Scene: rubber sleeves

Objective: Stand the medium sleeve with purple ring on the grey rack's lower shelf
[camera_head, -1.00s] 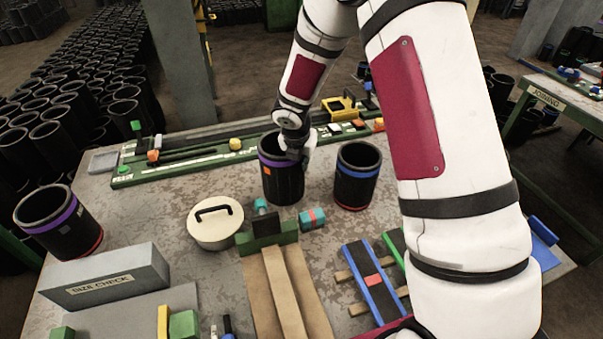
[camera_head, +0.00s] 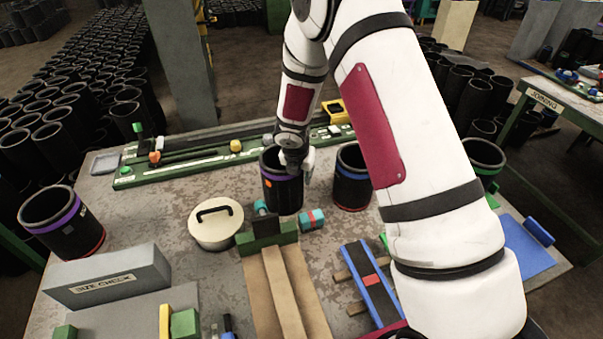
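A black sleeve with a purple ring and a small orange patch (camera_head: 283,190) is upright near the middle of the table. My gripper (camera_head: 297,165) is at its right rim, with fingers inside and outside the wall, and looks shut on it; the fingertips are partly hidden. Whether the sleeve's base touches the table is unclear. Another black sleeve with a purple ring and a red lower band (camera_head: 62,225) stands at the left edge and looks wider. I cannot make out a grey rack with shelves in this view.
A blue-ringed sleeve (camera_head: 350,185) stands close right, partly behind my arm. A green-ringed sleeve (camera_head: 484,156) stands farther right. A cream lidded pot (camera_head: 215,225), green block fixture (camera_head: 268,237) and teal-red piece (camera_head: 312,219) lie in front. The grey SIZE CHECK block (camera_head: 108,280) is front left.

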